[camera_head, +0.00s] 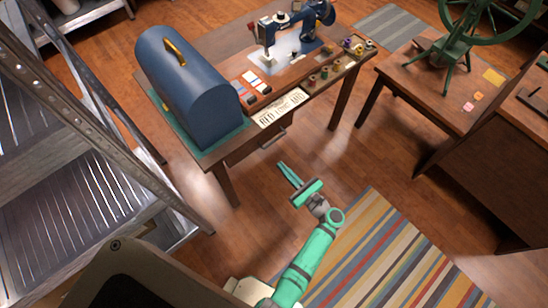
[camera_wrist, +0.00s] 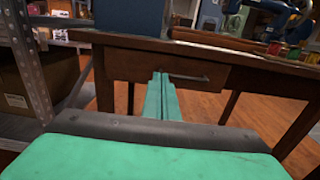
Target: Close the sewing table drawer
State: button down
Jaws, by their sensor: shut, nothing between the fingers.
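The wooden sewing table (camera_head: 225,150) stands at the upper middle of the head view. Its drawer (camera_wrist: 215,72) shows in the wrist view as a dark wooden front under the tabletop, with a metal bar handle (camera_wrist: 188,77). In the head view the handle (camera_head: 268,138) shows below the table's front edge. I cannot tell how far the drawer stands out. My gripper (camera_head: 281,165) is in front of the table, apart from it in the head view. Its green fingers (camera_wrist: 160,82) are shut and empty, pointing toward the drawer front, left of the handle's middle.
A blue domed case (camera_head: 190,95) and a sewing machine (camera_head: 290,35) stand on the table. Metal shelving (camera_head: 75,150) is at left. A side table (camera_head: 430,90) with a green wheel is at right. A striped rug (camera_head: 390,250) lies on the open floor.

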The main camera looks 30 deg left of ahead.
aim_at(256, 140)
jog(key=x, duration=1.3)
jog(key=shift+a, duration=0.1)
